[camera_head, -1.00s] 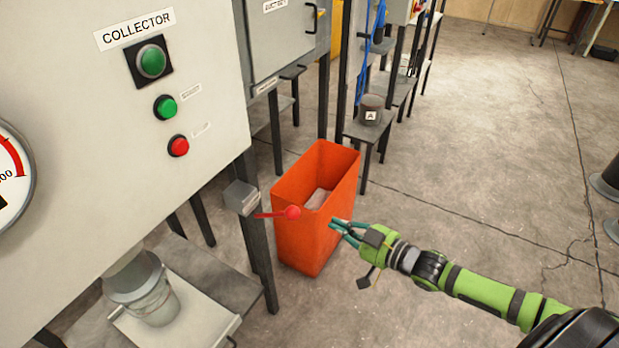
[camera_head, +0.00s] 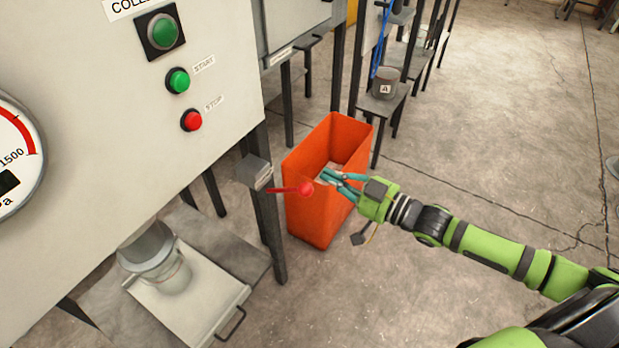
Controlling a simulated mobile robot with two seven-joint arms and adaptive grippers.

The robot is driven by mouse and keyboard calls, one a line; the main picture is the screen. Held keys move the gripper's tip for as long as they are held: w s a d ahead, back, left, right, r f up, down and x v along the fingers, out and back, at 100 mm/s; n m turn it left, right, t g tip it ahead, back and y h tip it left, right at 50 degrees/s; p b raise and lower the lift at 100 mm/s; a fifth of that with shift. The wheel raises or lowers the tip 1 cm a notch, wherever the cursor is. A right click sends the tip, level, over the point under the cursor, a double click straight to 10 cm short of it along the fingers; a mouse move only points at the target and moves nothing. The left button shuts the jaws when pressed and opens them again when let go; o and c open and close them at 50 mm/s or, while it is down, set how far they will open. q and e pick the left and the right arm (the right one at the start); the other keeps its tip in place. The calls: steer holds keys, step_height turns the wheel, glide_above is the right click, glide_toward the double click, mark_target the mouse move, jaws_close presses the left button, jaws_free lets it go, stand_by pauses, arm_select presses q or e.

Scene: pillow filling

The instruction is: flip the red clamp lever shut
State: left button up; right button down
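The red clamp lever (camera_head: 288,190) sticks out to the right from a grey block (camera_head: 255,171) on the cabinet's corner leg and ends in a red ball knob (camera_head: 305,189). My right gripper (camera_head: 326,179) has its teal fingers pointing left, with a gap between them. In the picture the fingers lie just right of and slightly above the knob, over the orange bin. I cannot tell how far they are from the knob in depth, and no contact shows. My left gripper is not in view.
The orange bin (camera_head: 312,220) stands behind the lever. The cabinet (camera_head: 110,110) with green and red buttons fills the left. Below it a bucket (camera_head: 165,262) stands on a tray (camera_head: 217,309). The floor to the right is open.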

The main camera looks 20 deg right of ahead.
mark_target(309, 187)
steer(key=p+x, duration=0.1)
steer(key=x, duration=0.6)
steer(key=shift+w+r, duration=0.15)
steer(key=shift+s+f+p, duration=0.15)
steer(key=shift+s+f, duration=0.05)
steer(key=shift+f, duration=0.4)
steer(key=shift+s+f+p, duration=0.15)
steer(key=shift+s+f, duration=0.05)
steer(key=shift+f, duration=0.45)
steer(key=shift+s+d+f, duration=0.2)
steer(key=shift+s+f, duration=0.1)
steer(key=shift+f, duration=0.5)
